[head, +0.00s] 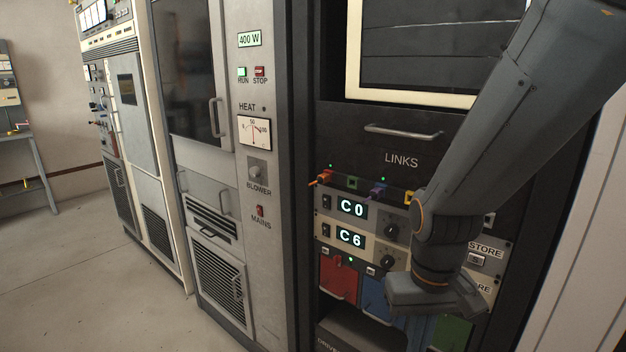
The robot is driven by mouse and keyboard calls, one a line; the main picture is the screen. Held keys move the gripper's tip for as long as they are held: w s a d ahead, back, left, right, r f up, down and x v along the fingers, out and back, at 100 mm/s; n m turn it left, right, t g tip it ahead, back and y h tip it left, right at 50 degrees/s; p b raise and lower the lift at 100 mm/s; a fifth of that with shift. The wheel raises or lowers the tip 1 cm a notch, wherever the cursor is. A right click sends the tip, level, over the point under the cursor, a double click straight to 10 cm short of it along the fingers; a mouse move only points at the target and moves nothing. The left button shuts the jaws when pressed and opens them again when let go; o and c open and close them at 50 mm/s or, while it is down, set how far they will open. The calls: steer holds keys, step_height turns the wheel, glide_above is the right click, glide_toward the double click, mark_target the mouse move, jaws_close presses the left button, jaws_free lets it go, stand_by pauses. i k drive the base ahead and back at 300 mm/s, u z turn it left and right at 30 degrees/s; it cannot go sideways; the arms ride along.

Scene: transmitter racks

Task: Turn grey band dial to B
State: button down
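In the head view a grey unit (375,213) in the dark rack has a lit display (352,209) reading "C 0". A black round dial (391,230) sits on it, right of the display; its lettering is too small to read. My arm hides the unit's right part, and any other dial there. A cream unit (340,254) below shows "C 6" on its display (351,238) and has a similar black dial (387,262). My gripper (428,318) hangs below and right of the dials, in front of the lower panels, apart from the dials. Its fingers are not clear.
Above the units are coloured link plugs (325,177) and a protruding horizontal handle (403,131). Red (338,280) and blue (374,298) panels lie below. STORE buttons (476,259) sit right of my arm. Floor (95,290) at left is clear.

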mark_target(391, 230)
steer(key=u, duration=0.95)
steer(key=k, duration=1.1)
steer(key=z, duration=0.85)
